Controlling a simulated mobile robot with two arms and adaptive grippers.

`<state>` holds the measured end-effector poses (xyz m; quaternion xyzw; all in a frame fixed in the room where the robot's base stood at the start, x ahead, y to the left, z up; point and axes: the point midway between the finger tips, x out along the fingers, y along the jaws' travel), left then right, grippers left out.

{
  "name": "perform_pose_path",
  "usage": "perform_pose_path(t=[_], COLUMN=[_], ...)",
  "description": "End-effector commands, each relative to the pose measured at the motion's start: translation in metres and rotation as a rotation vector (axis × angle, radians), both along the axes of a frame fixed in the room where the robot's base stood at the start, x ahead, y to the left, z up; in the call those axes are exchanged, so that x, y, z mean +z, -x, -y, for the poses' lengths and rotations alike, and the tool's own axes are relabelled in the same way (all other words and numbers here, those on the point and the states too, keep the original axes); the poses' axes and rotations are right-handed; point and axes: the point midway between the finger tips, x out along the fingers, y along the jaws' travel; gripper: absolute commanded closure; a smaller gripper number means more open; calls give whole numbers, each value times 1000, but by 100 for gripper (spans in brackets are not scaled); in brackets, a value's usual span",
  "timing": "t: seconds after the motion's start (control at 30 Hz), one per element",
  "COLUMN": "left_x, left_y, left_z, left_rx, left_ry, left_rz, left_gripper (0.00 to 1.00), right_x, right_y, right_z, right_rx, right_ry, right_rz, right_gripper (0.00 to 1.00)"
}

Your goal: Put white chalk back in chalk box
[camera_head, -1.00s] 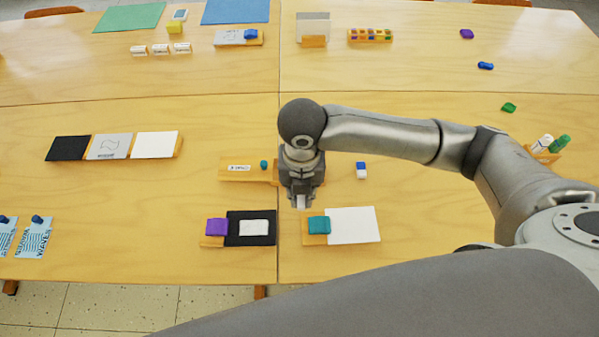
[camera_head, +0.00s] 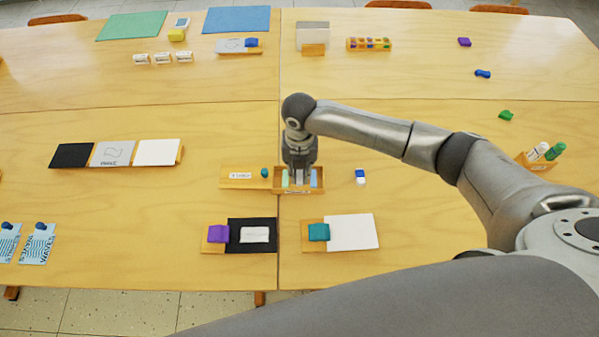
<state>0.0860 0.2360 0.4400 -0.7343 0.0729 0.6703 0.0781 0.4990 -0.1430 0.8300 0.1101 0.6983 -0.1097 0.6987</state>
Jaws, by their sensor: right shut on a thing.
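The chalk box (camera_head: 298,191) is a small wooden tray in the middle of the table. A pale green chalk (camera_head: 285,178) shows at its left end and a pale blue chalk (camera_head: 315,178) at its right. My right gripper (camera_head: 299,178) points down over the middle of the box, between these two chalks, and is shut on the white chalk. Its fingers hide most of the white chalk, and I cannot tell whether the chalk touches the box floor. My left gripper is not in view.
A wooden holder with a label (camera_head: 239,175) adjoins the box on the left, with a teal piece (camera_head: 264,173) near it. A blue-and-white eraser (camera_head: 360,176) lies to the right. Boards with purple (camera_head: 218,234) and teal (camera_head: 319,232) blocks lie in front.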

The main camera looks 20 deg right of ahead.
Motion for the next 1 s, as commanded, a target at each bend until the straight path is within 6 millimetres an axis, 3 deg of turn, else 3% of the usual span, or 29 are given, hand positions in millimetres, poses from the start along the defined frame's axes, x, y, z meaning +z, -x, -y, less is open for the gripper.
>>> perform_pose_path(t=[0.27,0.47,0.6,1.0], left_x=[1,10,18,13], left_y=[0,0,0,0], left_z=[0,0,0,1], left_rx=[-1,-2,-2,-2], left_ry=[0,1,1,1], left_rz=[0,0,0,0], left_gripper=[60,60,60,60], right_x=[-15,-39,-46,-53], right_y=[-11,-16,-18,-17], right_z=[3,5,5,5], right_rx=[-1,-1,-1,0], right_ry=[1,2,1,1], right_rz=[-1,-5,-1,-1], right_gripper=[100,100,100,100])
